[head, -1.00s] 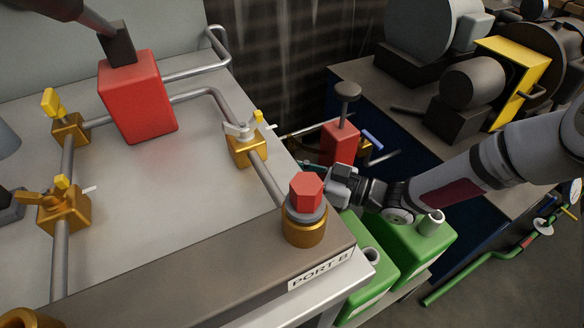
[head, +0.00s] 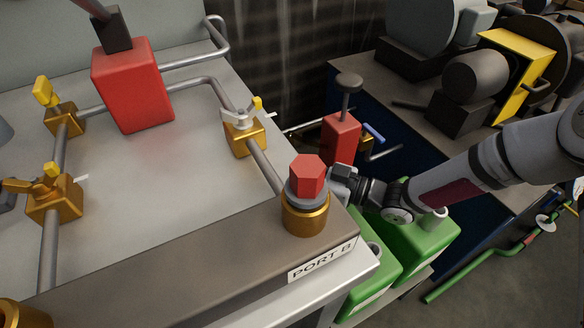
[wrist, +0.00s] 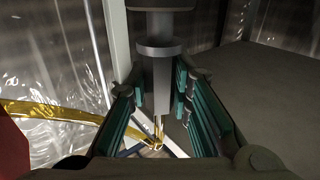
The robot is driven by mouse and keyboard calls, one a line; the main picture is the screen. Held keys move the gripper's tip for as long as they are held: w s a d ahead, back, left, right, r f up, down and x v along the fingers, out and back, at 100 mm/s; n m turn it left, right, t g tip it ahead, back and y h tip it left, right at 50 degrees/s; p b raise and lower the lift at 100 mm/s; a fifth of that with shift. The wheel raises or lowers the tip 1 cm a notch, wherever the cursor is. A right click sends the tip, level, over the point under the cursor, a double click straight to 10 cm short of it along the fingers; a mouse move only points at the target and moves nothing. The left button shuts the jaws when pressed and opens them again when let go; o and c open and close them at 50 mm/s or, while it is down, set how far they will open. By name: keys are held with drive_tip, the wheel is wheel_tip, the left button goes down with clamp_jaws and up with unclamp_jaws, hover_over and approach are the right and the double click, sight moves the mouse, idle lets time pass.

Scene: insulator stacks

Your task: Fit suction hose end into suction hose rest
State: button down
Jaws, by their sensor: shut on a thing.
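My gripper (wrist: 158,105) is closed around a grey, flanged cylindrical piece (wrist: 157,72), which I take to be the suction hose end. Its teal finger pads lie along both sides of the piece. In the head view my gripper (head: 343,185) sits just right of the red hexagonal cap on the bench corner, partly hidden behind it. The held piece cannot be made out there. I cannot pick out the suction hose rest with certainty in either view.
The red cap (head: 308,174) tops a brass fitting (head: 305,213) beside the PORT B label (head: 322,260). Green cans (head: 415,245) stand below my arm. A red block with a plunger (head: 341,137) stands behind. In the wrist view a gold curved strip (wrist: 50,108) lies at lower left.

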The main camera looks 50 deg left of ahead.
drive_tip(key=shift+f+b, duration=0.5)
drive_tip(key=shift+f, duration=0.2)
drive_tip(key=c, duration=1.4)
unclamp_jaws()
drive_tip(key=shift+o, duration=0.2)
drive_tip(key=v, duration=0.7)
drive_tip(key=shift+d, duration=0.3)
drive_tip(key=shift+w, duration=0.2)
